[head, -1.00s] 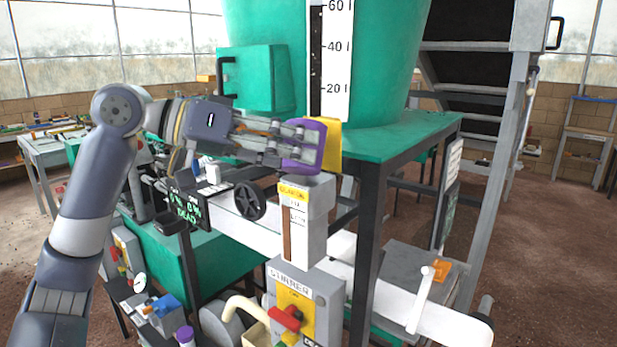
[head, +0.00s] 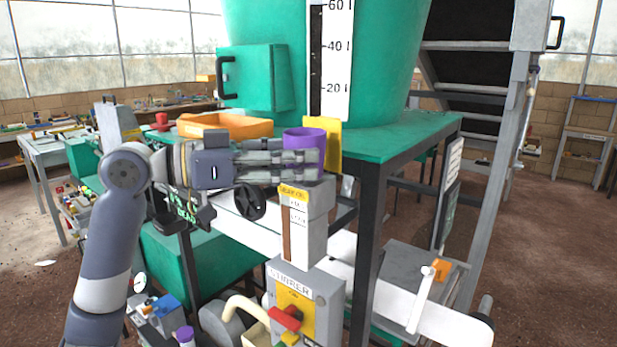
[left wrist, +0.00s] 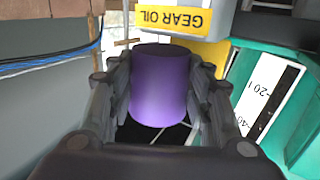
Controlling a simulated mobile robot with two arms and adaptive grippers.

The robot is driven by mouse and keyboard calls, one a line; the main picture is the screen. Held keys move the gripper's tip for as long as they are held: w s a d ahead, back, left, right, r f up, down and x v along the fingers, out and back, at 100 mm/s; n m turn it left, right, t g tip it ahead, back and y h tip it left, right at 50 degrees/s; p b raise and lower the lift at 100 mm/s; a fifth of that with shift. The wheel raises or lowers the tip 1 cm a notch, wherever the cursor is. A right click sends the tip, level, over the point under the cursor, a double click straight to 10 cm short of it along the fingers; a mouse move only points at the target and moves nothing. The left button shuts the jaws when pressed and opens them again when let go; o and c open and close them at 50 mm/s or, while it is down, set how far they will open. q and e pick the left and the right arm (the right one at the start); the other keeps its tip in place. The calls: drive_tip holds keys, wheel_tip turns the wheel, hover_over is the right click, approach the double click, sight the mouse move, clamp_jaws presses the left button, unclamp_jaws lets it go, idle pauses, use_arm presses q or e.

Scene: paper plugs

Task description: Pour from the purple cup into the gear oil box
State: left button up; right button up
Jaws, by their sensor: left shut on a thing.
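My left gripper (head: 290,158) is shut on the purple cup (head: 305,139), with its fingers along the cup's sides. The cup looks upright, its rim facing up; its contents cannot be seen. It hangs just above the grey gear oil box (head: 314,231), which has a yellow label (head: 293,194) and a brown level strip on its front. The left wrist view shows the purple cup (left wrist: 160,88) between the fingers (left wrist: 158,105) and the upside-down GEAR OIL label (left wrist: 172,18) beyond it. My right gripper is not in view.
A yellow plate (head: 335,150) stands right beside the cup. Behind is the large green tank (head: 385,60) on its green-topped stand (head: 390,140). An orange tray (head: 225,125) lies to the left. The stirrer control box (head: 325,295) is below the gear oil box.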

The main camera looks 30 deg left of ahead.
sight(293, 132)
use_arm(q)
drive_tip(key=shift+r, duration=0.1)
wheel_tip(293, 132, up, 4)
drive_tip(key=p, duration=0.3)
drive_tip(key=shift+s, duration=0.1)
